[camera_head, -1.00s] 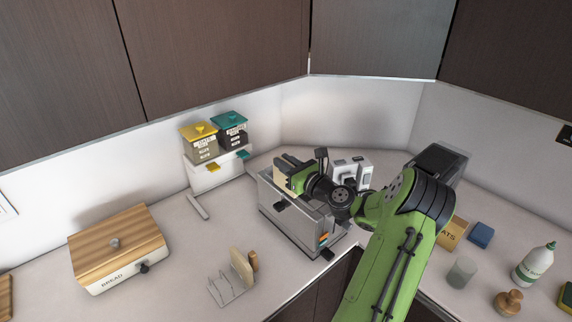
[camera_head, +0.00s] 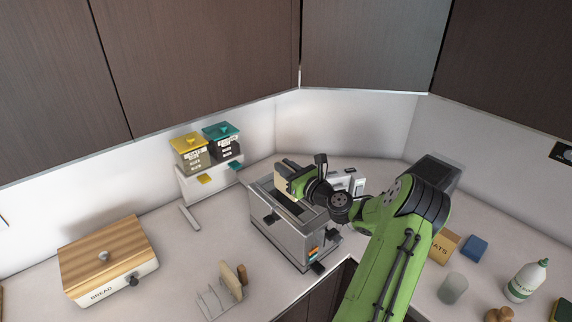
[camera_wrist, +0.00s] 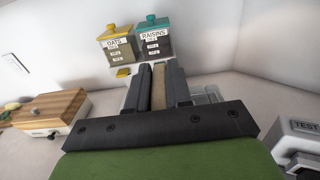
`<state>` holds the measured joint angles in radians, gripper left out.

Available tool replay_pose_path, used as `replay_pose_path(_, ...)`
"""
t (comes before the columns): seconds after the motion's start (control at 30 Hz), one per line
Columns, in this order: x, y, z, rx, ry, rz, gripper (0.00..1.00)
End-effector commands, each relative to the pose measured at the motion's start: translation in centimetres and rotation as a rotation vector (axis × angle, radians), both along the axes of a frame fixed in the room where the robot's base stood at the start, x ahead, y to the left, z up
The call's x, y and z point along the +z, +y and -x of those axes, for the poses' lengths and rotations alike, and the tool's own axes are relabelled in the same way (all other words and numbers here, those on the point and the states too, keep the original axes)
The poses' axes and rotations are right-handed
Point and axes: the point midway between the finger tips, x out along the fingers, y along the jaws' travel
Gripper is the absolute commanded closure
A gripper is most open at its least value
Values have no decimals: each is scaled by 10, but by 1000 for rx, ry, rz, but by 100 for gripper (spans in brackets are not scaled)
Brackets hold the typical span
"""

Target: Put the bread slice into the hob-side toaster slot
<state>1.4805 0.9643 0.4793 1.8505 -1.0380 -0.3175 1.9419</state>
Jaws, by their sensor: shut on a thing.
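The silver toaster (camera_head: 280,240) stands in the counter corner with dark slots in its top. My gripper (camera_head: 288,180) is over the toaster's top, shut on a pale bread slice (camera_head: 282,187). In the wrist view the slice's brown edge (camera_wrist: 158,88) shows upright between my two dark fingers (camera_wrist: 157,90). The slice's lower end is hidden, so I cannot tell whether it is in a slot or above it, or which slot it lines up with. A wire rack (camera_head: 214,302) in front of the toaster holds another pale slice (camera_head: 231,280).
A bread box (camera_head: 110,262) stands at left. Yellow-lidded (camera_head: 190,154) and teal-lidded (camera_head: 223,143) dispensers stand behind the toaster. At right are a box (camera_head: 445,246), a blue sponge (camera_head: 474,247), a glass (camera_head: 453,288) and a bottle (camera_head: 527,281). Counter between bread box and rack is clear.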

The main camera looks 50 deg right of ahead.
Motion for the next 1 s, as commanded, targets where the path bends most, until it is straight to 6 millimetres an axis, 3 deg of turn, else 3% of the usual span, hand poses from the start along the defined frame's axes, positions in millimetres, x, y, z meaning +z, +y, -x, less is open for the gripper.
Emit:
replay_pose_path(0.6,-59,0,0,1,0,-1,97)
replay_pose_path(1.0,-64,0,0,0,0,0,97)
